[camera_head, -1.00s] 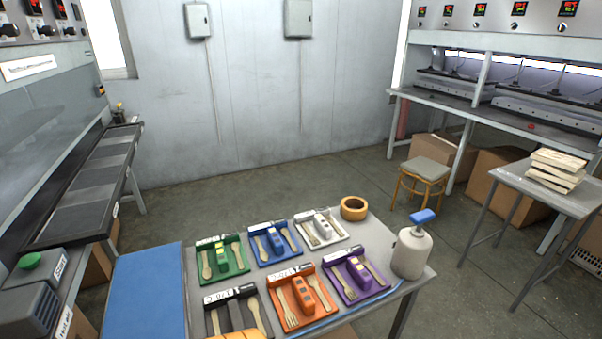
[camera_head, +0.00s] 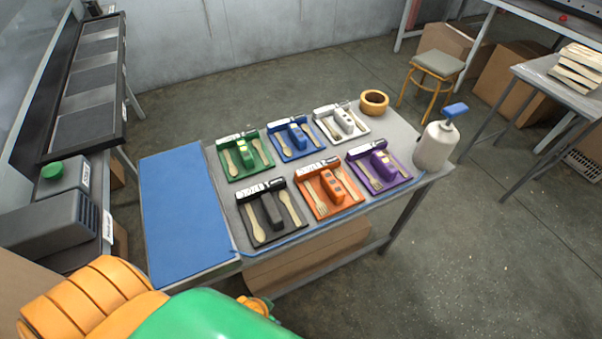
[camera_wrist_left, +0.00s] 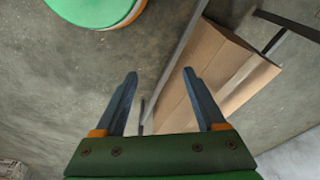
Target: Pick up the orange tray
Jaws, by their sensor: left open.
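The orange tray (camera_head: 341,207) lies flat on the table in the head view, in the front row between the black tray (camera_head: 268,236) and the purple tray (camera_head: 394,182). It holds wooden cutlery and an orange block-like piece, with a white-labelled bar along its back edge. My left arm shows at the bottom left of the head view, in front of the table; its fingers are not clear there. In the left wrist view my left gripper (camera_wrist_left: 160,75) is open and empty, above floor and cardboard, away from the tray. My right gripper is not in view.
Green (camera_head: 236,176), blue (camera_head: 287,156) and white (camera_head: 333,138) trays form the back row. A tape roll (camera_head: 374,97) and white pump bottle (camera_head: 434,147) stand at the right. A blue mat (camera_head: 185,215) covers the table's left. Cardboard (camera_wrist_left: 205,75) lies below the table.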

